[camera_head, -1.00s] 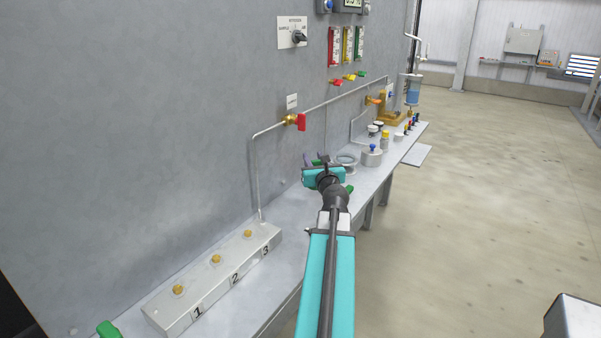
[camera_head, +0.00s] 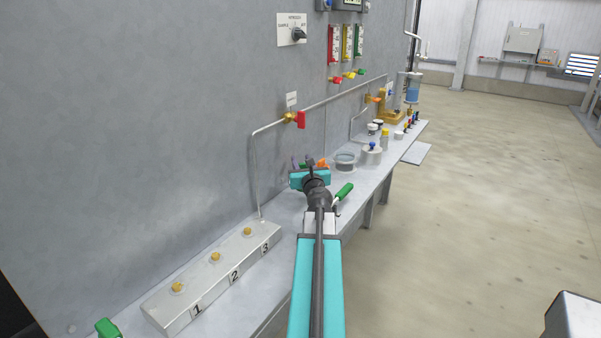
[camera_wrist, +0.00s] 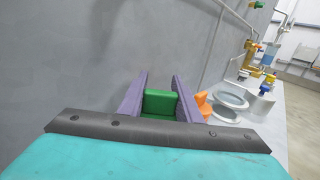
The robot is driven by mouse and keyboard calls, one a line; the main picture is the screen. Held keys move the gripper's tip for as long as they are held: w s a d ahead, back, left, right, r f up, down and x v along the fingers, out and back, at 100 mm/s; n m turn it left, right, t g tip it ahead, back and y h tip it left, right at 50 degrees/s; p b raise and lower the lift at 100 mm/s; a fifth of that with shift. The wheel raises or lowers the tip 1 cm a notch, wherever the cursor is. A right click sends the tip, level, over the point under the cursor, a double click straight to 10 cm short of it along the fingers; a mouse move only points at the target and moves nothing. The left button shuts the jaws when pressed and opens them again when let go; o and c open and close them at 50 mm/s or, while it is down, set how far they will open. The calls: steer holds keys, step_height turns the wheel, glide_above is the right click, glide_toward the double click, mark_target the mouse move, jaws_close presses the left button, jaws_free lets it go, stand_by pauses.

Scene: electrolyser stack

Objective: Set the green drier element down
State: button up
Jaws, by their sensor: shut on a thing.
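My gripper (camera_head: 303,163) is over the bench near the grey wall, mostly hidden in the head view behind my own wrist. In the wrist view my gripper (camera_wrist: 159,92) has its two purple fingers on either side of the green drier element (camera_wrist: 160,103), a block with a raised back, and is shut on it. The lower part of the element is hidden by my wrist. I cannot tell whether it touches the bench.
An orange piece (camera_wrist: 203,106) is just right of the right finger. A round grey dish (camera_head: 345,161) and a lidded pot (camera_head: 372,154) stand beyond. A green handle (camera_head: 343,192) is at the bench's front edge. A numbered block (camera_head: 213,275) lies nearer; another green piece (camera_head: 108,328) is at bottom left.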

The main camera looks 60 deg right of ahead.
step_height(320, 180, down, 3)
steer(key=shift+f+b, duration=0.1)
steer(key=shift+b, duration=0.55)
steer(key=shift+w+f, duration=0.25)
steer(key=shift+f, duration=0.05)
steer(key=shift+f, duration=0.15)
steer(key=o, duration=1.1)
steer(key=shift+v, duration=2.6)
steer(key=shift+b, duration=0.65)
steer(key=b+v, duration=0.1)
steer(key=b, duration=0.2)
steer(key=shift+s+a, duration=0.25)
steer(key=shift+a, duration=0.05)
steer(key=shift+s+a+b, duration=0.1)
steer(key=shift+s+b, duration=0.05)
steer(key=shift+b, duration=0.4)
